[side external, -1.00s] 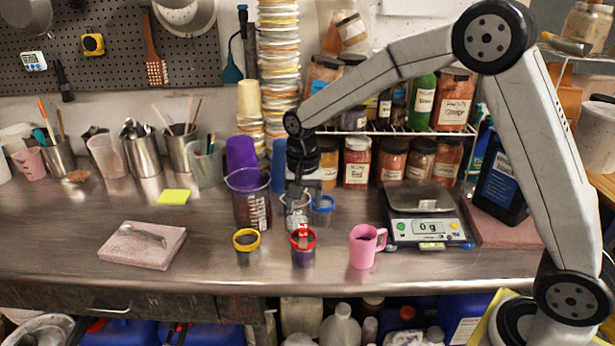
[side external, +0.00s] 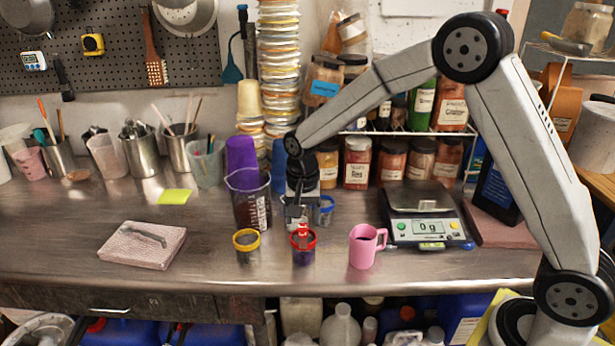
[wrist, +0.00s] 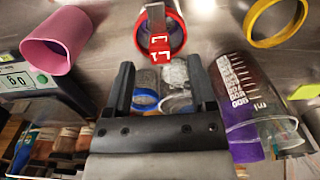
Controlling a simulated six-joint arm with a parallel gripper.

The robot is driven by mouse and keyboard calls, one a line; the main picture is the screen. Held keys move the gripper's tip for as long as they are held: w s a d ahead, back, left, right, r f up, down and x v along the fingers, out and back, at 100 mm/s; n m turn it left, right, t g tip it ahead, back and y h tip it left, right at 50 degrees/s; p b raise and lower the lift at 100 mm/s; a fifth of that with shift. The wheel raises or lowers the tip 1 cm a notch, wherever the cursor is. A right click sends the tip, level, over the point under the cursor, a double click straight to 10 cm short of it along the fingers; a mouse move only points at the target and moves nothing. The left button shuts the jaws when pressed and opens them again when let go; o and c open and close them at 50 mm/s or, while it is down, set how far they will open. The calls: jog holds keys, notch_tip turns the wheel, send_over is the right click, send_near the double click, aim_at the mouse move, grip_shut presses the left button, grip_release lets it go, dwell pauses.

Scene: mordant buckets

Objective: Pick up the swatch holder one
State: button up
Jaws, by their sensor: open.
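A small dark cup with a red rim (side external: 303,258) stands near the front of the steel bench. A red clip piece (side external: 303,236) sits at its rim; I take it for the swatch holder. In the wrist view the red clip (wrist: 160,46) has white marks and a pale strip (wrist: 157,14) beside it, over the red-rimmed cup (wrist: 176,32). My gripper (side external: 297,222) is low, just behind and above the red-rimmed cup. In the wrist view my gripper (wrist: 160,64) is open and empty, the clip just beyond its fingertips, apart from them.
A yellow-rimmed cup (side external: 246,257) stands left of the red-rimmed one and a pink mug (side external: 364,254) right. A measuring jug (side external: 240,205) and blue-rimmed cup (side external: 326,213) stand close by the gripper. A clear cup (wrist: 174,76) shows between the fingers. Scale (side external: 420,225) at right.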

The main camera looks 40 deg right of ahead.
aim_at(303, 226)
jog(key=shift+f, duration=1.8)
grip_shut()
